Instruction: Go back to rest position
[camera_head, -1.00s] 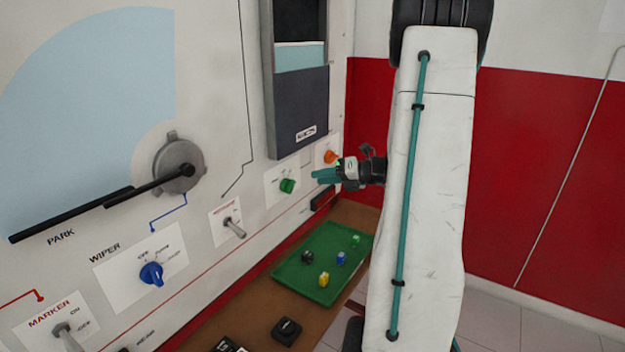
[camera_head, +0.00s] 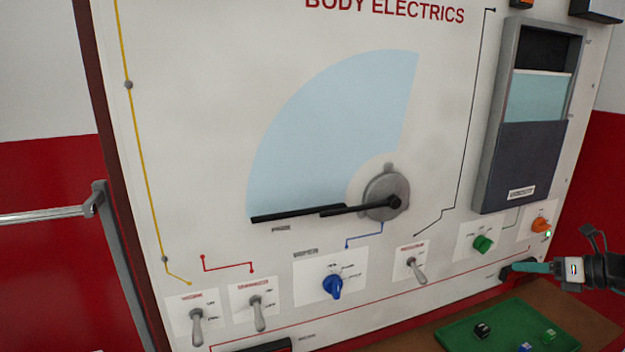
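My gripper (camera_head: 548,267) shows at the right edge of the head view, with teal fingers pointing left toward the panel. It is in front of the panel's lower right part, below the green knob (camera_head: 483,244) and the orange knob (camera_head: 541,225). Its fingers appear close together, but the angle hides whether there is a gap. I see nothing held in it. Most of my arm is out of the picture.
The white body electrics panel (camera_head: 200,120) fills the view, with a wiper arm (camera_head: 330,211), a blue knob (camera_head: 333,287) and several toggle switches. A green tray (camera_head: 462,336) with small coloured parts lies on a brown shelf (camera_head: 585,322). A metal rail (camera_head: 45,215) is at left.

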